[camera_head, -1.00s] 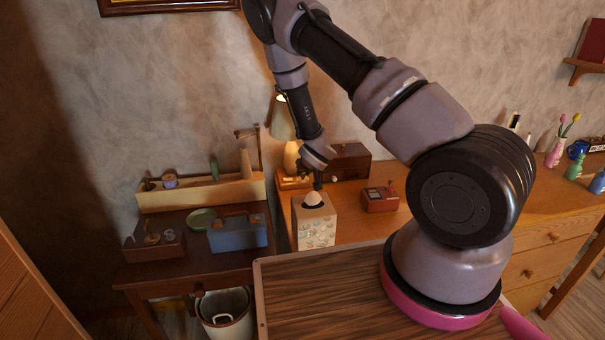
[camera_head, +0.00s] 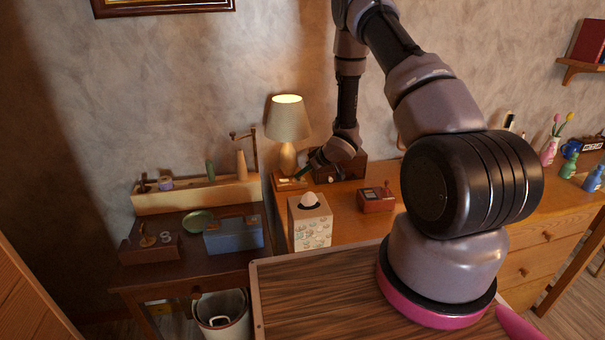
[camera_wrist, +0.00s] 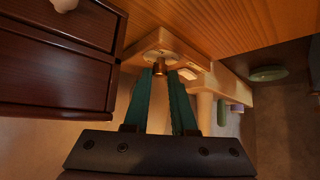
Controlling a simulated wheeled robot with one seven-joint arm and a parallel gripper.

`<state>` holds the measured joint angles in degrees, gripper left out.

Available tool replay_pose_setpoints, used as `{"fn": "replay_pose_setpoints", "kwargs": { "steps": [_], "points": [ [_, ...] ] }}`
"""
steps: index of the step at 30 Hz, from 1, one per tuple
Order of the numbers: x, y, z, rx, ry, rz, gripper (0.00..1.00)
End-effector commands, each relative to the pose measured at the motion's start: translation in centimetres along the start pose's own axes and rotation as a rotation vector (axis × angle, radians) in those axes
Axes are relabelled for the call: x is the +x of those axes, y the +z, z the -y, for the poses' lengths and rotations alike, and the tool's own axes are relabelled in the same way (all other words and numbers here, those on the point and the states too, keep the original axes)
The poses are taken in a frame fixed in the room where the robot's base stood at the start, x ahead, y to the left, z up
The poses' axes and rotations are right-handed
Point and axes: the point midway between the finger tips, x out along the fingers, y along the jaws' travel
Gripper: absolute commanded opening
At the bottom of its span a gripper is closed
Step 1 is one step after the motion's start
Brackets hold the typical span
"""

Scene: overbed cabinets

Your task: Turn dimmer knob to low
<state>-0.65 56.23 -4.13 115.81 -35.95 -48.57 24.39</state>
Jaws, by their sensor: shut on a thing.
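The small brass-coloured dimmer knob (camera_wrist: 160,68) stands on a pale wooden base (camera_wrist: 178,52) in the wrist view. My gripper (camera_wrist: 166,74) has its two green fingers at the knob, shut on it. In the head view my gripper (camera_head: 301,175) reaches down to the small wooden base (camera_head: 284,184) in front of the lit table lamp (camera_head: 288,120). The knob is too small and covered to make out there, and its pointing direction cannot be told.
A tissue box (camera_head: 310,224) stands just in front of my gripper. A dark wooden drawer box (camera_head: 350,166) is close on the right. A small red-brown box (camera_head: 375,199) lies farther right. A blue toolbox (camera_head: 234,234) sits on the left table.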

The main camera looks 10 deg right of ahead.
Motion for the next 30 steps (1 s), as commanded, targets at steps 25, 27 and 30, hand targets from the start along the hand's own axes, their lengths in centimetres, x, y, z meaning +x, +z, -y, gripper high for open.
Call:
{"fn": "replay_pose_setpoints", "kwargs": {
  "steps": [25,27,30],
  "points": [
    [-0.1,0.0,-0.1,-0.009,-0.009,0.001,0.37],
    [-0.5,0.0,-0.1,-0.008,-0.009,0.001,0.37],
    [-1.7,-0.1,-0.2,-0.007,-0.008,0.000,0.37]
  ]
}}
